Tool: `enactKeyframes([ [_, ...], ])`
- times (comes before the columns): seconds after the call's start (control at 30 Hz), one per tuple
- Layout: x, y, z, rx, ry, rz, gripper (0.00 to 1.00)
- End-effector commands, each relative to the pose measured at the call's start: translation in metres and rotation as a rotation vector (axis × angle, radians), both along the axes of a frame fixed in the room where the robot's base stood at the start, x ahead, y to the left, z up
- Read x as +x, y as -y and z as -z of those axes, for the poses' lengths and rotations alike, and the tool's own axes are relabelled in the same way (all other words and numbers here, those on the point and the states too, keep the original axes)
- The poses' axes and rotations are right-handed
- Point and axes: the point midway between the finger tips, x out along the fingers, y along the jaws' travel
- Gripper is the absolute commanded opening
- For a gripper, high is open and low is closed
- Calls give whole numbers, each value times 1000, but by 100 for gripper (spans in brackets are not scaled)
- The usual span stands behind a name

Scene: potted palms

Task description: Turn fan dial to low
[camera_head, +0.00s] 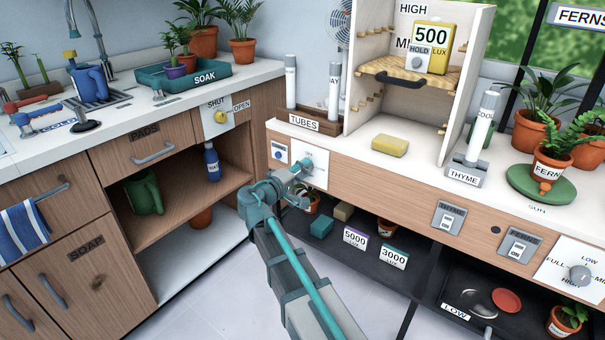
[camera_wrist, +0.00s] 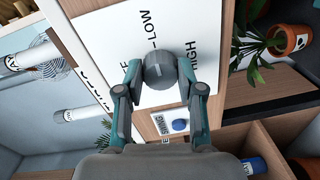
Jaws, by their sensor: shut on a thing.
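The fan dial (camera_wrist: 160,70) is a round grey knob on a white panel (camera_wrist: 100,45) printed with LOW and HIGH. In the wrist view my gripper (camera_wrist: 160,84) has one finger on each side of the dial and is shut on it. A black tick stands by the word LOW. I cannot clearly tell where the dial's pointer is set. In the head view the white panel (camera_head: 320,168) is on the wooden bench front, with my gripper (camera_head: 297,182) reaching it from below. The fan (camera_head: 339,28) stands behind the shelf unit, partly hidden.
A small panel with a blue button (camera_wrist: 180,125) is beside the dial panel. Above on the bench are the TUBES rack (camera_head: 303,123) and a yellow sponge (camera_head: 390,145). A black lower shelf (camera_head: 400,262) holds pots and boxes. Another dial (camera_head: 580,276) is at far right.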

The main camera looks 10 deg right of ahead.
Motion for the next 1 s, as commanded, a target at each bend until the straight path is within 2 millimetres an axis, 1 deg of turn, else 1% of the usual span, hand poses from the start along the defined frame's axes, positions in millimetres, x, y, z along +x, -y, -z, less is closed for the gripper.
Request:
enactKeyframes([
  [0.4,0,0,0,3,4,-1,3],
  [0.43,0,0,0,3,4,-1,42],
  [0.5,0,0,0,3,4,-1,54],
  [0.57,0,0,0,3,4,-1,63],
  [0.87,0,0,0,3,4,-1,63],
  [1.0,-5,-6,0,3,4,-1,63],
])
